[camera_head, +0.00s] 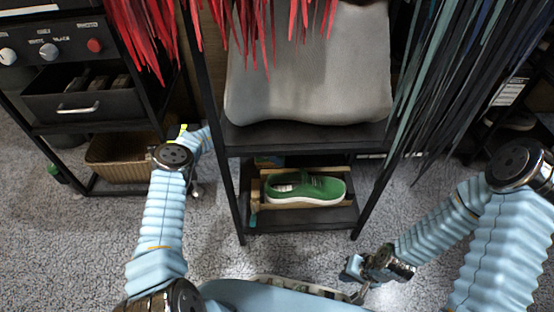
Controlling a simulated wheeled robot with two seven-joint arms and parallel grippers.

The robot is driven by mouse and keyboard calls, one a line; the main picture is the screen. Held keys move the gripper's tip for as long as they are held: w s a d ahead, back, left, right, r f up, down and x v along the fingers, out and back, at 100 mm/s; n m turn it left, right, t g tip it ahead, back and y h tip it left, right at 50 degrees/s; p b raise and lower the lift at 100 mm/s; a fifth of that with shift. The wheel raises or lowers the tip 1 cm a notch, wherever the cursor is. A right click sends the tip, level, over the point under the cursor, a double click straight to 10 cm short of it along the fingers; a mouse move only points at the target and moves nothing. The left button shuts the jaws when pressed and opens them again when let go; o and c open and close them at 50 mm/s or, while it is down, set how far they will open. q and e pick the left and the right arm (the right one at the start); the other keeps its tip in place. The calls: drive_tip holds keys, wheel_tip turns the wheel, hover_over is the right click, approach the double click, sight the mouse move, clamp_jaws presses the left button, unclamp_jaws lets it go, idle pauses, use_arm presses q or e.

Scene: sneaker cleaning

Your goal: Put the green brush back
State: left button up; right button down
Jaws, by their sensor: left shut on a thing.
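My left arm reaches up in front of the left rack, and its wrist bends near the rack post.
A green sneaker (318,187) sits in a wooden holder on the low shelf (300,219) of the middle rack. A wicker basket (112,160) stands under a black drawer (82,101) at left. Red strips (140,38) and teal strips (432,75) hang down. Carpet in front is clear.

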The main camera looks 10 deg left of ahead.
use_arm(q)
wheel_tip(320, 180, down, 2)
drive_tip(key=shift+f, duration=0.1)
drive_tip(key=o, duration=1.4)
drive_tip(key=shift+a+r, duration=0.1)
drive_tip(key=shift+r, duration=0.2)
drive_tip(key=p+v, duration=0.1)
drive_tip(key=v, duration=1)
drive_tip(key=shift+s+a+r+p, duration=0.1)
drive_tip(key=shift+a+r+p, duration=0.05)
drive_tip(key=shift+r+p, duration=0.15)
drive_tip(key=shift+f, duration=0.1)
